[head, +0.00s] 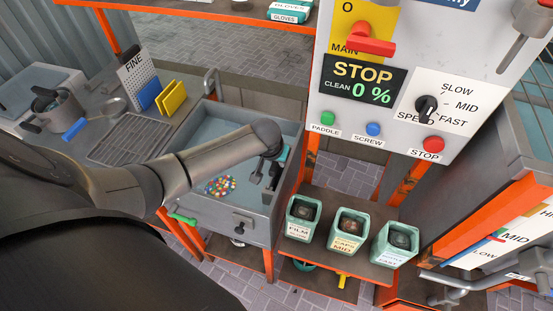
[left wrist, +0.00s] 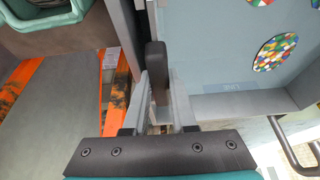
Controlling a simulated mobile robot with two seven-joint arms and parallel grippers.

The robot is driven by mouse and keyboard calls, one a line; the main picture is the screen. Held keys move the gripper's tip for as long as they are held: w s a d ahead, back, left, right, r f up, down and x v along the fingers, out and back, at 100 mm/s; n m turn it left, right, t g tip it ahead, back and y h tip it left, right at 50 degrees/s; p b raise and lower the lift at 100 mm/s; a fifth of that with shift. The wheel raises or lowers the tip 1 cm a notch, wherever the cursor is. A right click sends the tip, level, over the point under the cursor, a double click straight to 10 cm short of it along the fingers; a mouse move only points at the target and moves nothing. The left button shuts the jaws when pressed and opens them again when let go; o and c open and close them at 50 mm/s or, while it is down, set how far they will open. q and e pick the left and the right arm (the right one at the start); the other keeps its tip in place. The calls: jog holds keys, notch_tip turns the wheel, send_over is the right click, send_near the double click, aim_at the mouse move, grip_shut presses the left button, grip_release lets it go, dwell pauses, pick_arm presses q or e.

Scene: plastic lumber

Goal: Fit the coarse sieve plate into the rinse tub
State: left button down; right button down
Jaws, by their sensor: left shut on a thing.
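The grey rinse tub (head: 211,212) stands at the centre of the head view, with a bluish inside and a round patch of coloured flakes (head: 220,186). My left gripper (head: 266,179) points down inside its right part. In the left wrist view, my left gripper (left wrist: 157,108) is shut on a dark grey bar (left wrist: 155,65) close beside the tub wall. What the bar belongs to is unclear. I cannot make out the coarse sieve plate for certain. A white plate marked FINE (head: 137,80) stands upright on the counter. My right gripper is not in view.
Blue and yellow plates (head: 173,97) stand by the FINE plate. A pot (head: 55,106) is at far left. Several green bins (head: 348,231) sit on a low shelf right of the tub. The control panel (head: 370,110) rises behind. My left arm covers part of the tub.

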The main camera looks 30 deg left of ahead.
pick_arm(q)
jog(key=shift+f, duration=0.1)
dwell(0.3)
jog(key=c, duration=0.6)
grip_release()
jog(key=shift+c, duration=0.2)
jog(key=shift+d, duration=0.1)
jog(key=shift+d, duration=0.15)
jog(key=shift+r, duration=0.3)
jog(key=a+p+v, duration=0.1)
jog(key=p+v, duration=0.2)
jog(key=v, duration=1.1)
jog(key=shift+s+r+p, duration=0.3)
jog(key=shift+p, duration=0.05)
